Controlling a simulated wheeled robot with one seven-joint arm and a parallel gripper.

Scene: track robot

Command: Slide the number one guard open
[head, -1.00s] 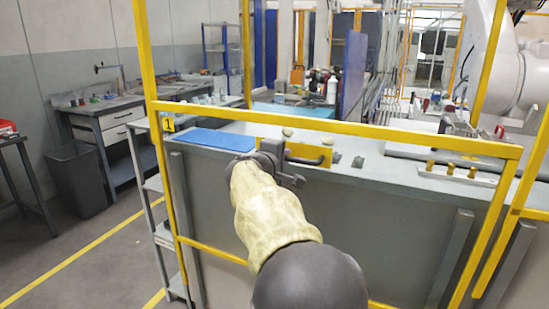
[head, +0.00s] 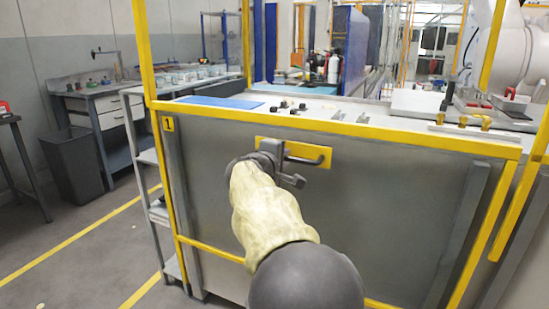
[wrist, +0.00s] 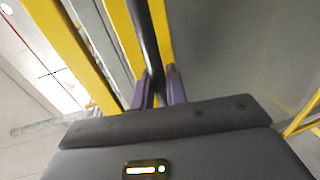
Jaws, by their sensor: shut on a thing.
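The number one guard is a yellow-framed panel (head: 330,225) with a yellow "1" tag (head: 169,125) at its upper left corner. A dark handle (head: 313,161) on a yellow plate sits just under the top rail. My gripper (head: 272,160) is at the left part of this handle. In the wrist view, the two purple fingers of my gripper (wrist: 159,88) are closed around the dark bar of the handle (wrist: 148,40). My forearm hides part of the panel below the handle.
A bench top with a blue mat (head: 222,102) and small parts lies behind the top rail. A grey shelf unit (head: 160,212) and a bin (head: 73,163) stand at left. A white robot arm (head: 510,45) is at the upper right. Floor at left is open.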

